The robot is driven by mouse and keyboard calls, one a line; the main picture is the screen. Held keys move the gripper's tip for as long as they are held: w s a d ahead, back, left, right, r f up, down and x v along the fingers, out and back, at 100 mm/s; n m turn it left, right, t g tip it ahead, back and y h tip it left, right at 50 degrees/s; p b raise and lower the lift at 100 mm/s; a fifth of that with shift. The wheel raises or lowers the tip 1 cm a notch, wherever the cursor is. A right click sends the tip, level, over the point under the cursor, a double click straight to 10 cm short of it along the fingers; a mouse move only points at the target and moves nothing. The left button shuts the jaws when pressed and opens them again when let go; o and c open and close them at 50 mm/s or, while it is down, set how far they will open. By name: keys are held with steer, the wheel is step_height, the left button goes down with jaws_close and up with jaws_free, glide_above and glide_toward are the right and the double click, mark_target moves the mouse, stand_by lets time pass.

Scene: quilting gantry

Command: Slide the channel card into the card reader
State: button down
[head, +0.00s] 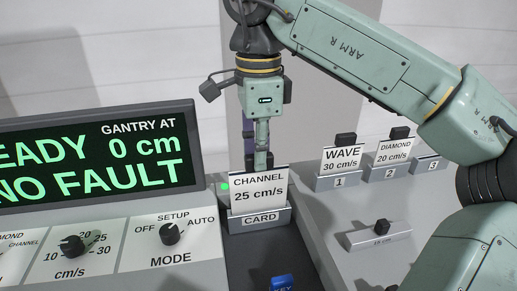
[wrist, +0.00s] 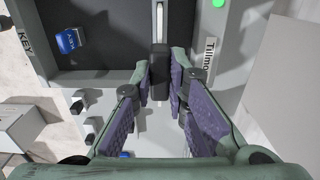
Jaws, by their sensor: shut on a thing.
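The channel card (head: 260,183), white and marked "CHANNEL 25 cm/s", stands upright in the grey card reader (head: 260,219) labelled "CARD". Its lower part is hidden by the reader's front, so I cannot tell how deep it sits. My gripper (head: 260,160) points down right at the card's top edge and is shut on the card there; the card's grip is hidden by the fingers. In the wrist view my gripper (wrist: 161,70) has its purple-padded fingers close together around a narrow dark piece.
A green lamp (head: 225,186) is lit beside the reader. The display (head: 95,150) reads "NO FAULT" and "0 cm". The mode knob (head: 169,233) and speed knob (head: 73,246) are at left. The wave card (head: 343,159) and diamond card (head: 394,150) stand in holders at right. A blue key (head: 282,284) is in front.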

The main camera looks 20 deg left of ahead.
steer(key=shift+f+b, duration=0.55)
steer(key=shift+f, duration=0.45)
steer(key=c, duration=1.5)
jaws_free()
steer(key=shift+r, duration=0.1)
